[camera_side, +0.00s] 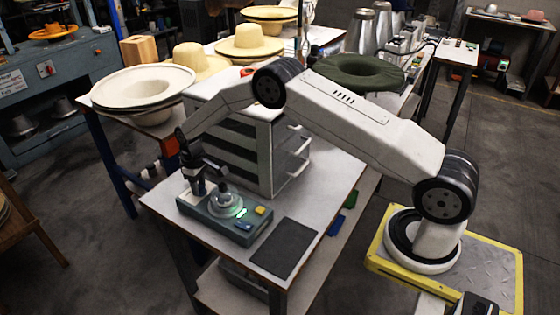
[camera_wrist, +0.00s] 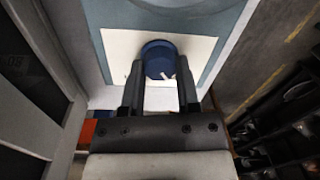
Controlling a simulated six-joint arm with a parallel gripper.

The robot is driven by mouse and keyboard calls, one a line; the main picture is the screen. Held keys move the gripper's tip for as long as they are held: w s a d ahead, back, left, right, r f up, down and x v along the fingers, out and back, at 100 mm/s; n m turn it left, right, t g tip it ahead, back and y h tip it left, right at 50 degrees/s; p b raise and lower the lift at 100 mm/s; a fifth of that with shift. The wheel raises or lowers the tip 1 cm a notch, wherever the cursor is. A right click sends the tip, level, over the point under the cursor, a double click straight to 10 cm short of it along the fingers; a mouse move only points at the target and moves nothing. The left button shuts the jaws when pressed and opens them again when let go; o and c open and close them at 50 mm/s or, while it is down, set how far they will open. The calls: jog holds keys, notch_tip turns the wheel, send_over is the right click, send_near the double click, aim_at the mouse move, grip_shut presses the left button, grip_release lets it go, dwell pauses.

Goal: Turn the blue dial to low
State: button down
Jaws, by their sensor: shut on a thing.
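The blue dial (camera_wrist: 158,58) sits on a pale square plate (camera_wrist: 115,45) on the blue-grey control box (camera_wrist: 228,32) in the wrist view. A small white mark shows near its lower right edge. My gripper (camera_wrist: 160,68) is shut on the dial, one finger on each side of it. In the side view my gripper (camera_side: 197,188) points down at the left end of the control box (camera_side: 240,238) and hides the dial there. Any dial labels are too small or hidden to read.
A drawer cabinet (camera_side: 265,155) stands close behind. A dark mat (camera_side: 284,248) lies to the right.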

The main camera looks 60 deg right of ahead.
aim_at(200, 186)
jog(key=shift+c, duration=1.6)
grip_release()
jog(key=shift+r, duration=0.1)
jog(key=shift+d+r, duration=0.15)
jog(key=shift+r, duration=3.7)
jog(key=shift+r, duration=0.1)
jog(key=shift+s+r, duration=0.45)
jog(key=shift+s, duration=0.1)
jog(key=s+r+m+t, duration=0.1)
jog(key=s+r, duration=0.2)
jog(key=s, duration=1.1)
jog(key=s+r+m+t, duration=0.1)
jog(key=s+r, duration=0.3)
jog(key=s, duration=1.1)
jog(key=shift+a+m+t, duration=0.3)
jog(key=shift+a+t, duration=0.1)
